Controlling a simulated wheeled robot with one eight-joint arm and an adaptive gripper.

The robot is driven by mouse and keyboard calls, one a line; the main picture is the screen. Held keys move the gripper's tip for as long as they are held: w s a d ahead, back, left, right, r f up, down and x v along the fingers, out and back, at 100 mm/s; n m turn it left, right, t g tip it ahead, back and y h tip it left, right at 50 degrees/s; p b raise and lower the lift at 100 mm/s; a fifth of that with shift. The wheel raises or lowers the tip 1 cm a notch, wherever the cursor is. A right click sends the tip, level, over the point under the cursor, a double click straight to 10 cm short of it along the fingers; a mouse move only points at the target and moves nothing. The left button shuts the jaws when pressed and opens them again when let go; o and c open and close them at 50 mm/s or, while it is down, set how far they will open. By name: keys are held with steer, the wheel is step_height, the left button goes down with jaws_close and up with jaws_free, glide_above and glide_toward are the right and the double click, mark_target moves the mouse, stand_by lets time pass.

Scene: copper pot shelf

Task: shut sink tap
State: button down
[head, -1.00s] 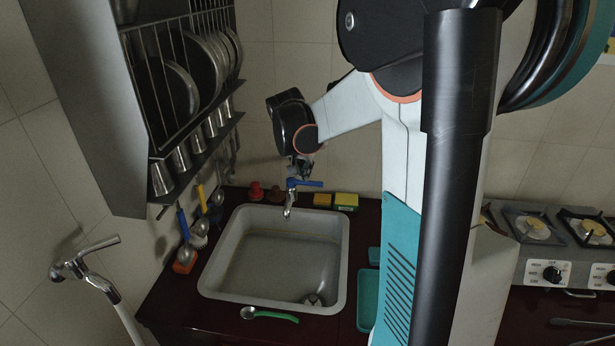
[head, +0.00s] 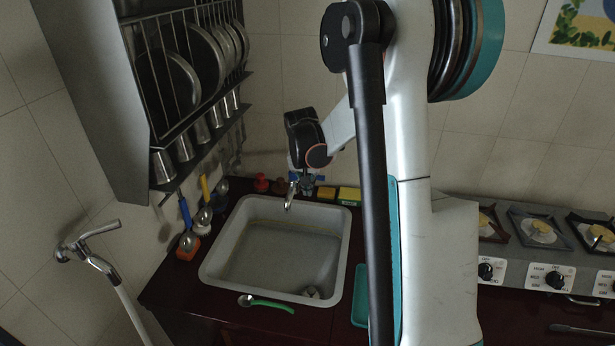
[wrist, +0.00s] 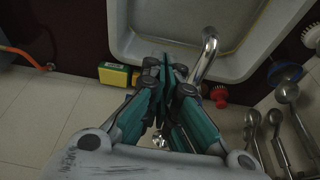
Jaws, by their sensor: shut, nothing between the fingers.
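The chrome sink tap (head: 291,194) stands at the back edge of the grey sink (head: 213,262), its spout over the basin. In the wrist view the curved spout (wrist: 208,55) is just right of my fingers. Blue patches at the tap's top look like its handle (head: 321,178), mostly hidden by my gripper, so its exact angle cannot be told. My gripper (wrist: 168,76) has its teal fingers together with nothing held. In the head view my gripper (head: 307,183) is at the tap's top, close beside or touching the handle; contact cannot be told.
Yellow sponges (head: 348,195) and red stoppers (head: 262,183) sit behind the sink. A dish rack (head: 190,75) and hanging utensils (head: 204,215) are at left. A green-handled spoon (head: 268,304) lies in front. A stove (head: 545,265) is at right.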

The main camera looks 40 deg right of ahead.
steer(key=shift+w+d+f, duration=0.15)
steer(key=shift+w+d, duration=0.45)
steer(key=shift+d, duration=0.2)
steer(key=shift+w+d+f, duration=0.1)
steer(key=shift+w+d, duration=0.5)
steer(key=shift+d, duration=0.15)
steer(key=shift+w+d+b, duration=0.3)
steer(key=shift+d, duration=0.1)
